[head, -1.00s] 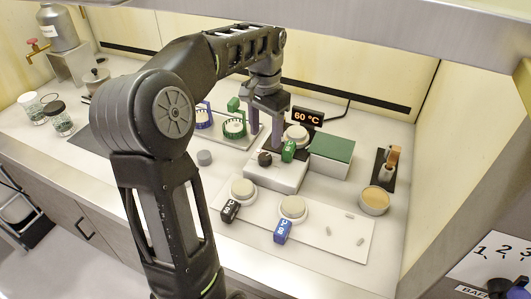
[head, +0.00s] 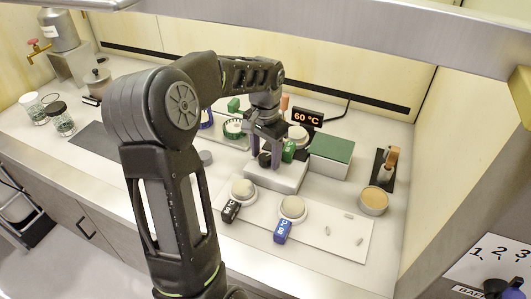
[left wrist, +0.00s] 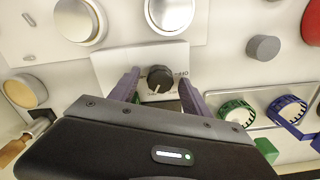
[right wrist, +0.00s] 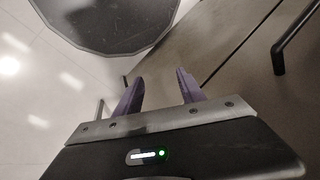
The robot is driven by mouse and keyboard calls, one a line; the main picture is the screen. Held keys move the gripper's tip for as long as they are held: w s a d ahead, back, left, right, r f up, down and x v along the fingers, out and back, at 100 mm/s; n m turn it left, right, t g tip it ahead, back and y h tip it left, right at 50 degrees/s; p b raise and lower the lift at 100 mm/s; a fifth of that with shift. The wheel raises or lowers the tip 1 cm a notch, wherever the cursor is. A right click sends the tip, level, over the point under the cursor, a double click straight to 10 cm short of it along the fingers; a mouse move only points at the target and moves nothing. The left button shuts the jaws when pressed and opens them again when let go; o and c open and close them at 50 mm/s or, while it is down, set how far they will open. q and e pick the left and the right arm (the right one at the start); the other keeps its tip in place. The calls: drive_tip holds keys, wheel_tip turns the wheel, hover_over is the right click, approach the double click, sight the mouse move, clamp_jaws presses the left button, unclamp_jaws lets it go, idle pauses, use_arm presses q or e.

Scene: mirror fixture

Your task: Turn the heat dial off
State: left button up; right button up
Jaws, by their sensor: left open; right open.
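The heat dial (head: 265,159) is a round black knob on the front of the white hot plate (head: 279,178). In the left wrist view, the dial (left wrist: 160,78) lies between the fingers, with a white pointer line and small print beside it. My left gripper (head: 266,153) is open, its two purple fingers on either side of the dial with a visible gap; I cannot tell whether they reach its depth. A display (head: 307,117) behind reads 60 °C. My right gripper (right wrist: 160,78) is open and empty, above the floor beside the cabinet front, outside the head view.
A green tagged item (head: 288,150) sits close beside the left fingers on the hot plate. A green-topped box (head: 332,147) stands right of it. Two round lidded dishes (head: 293,208) with black and blue tags are in front. A grey knob-like cylinder (head: 206,158) stands left.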

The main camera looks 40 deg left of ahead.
use_arm(q)
clamp_jaws()
idle(0.5)
drive_tip(key=shift+n, duration=0.5)
drive_tip(key=n+b, duration=0.1)
drive_tip(key=n, duration=0.3)
drive_tip(key=shift+n, duration=0.3)
drive_tip(key=n, duration=0.6)
drive_tip(key=shift+r+b, duration=0.1)
drive_tip(key=shift+b, duration=0.2)
drive_tip(key=n, duration=0.6)
drive_tip(key=shift+a+n, duration=0.1)
drive_tip(key=shift+n, duration=0.3)
drive_tip(key=n+p, duration=0.1)
drive_tip(key=n, duration=0.4)
drive_tip(key=shift+n, duration=0.3)
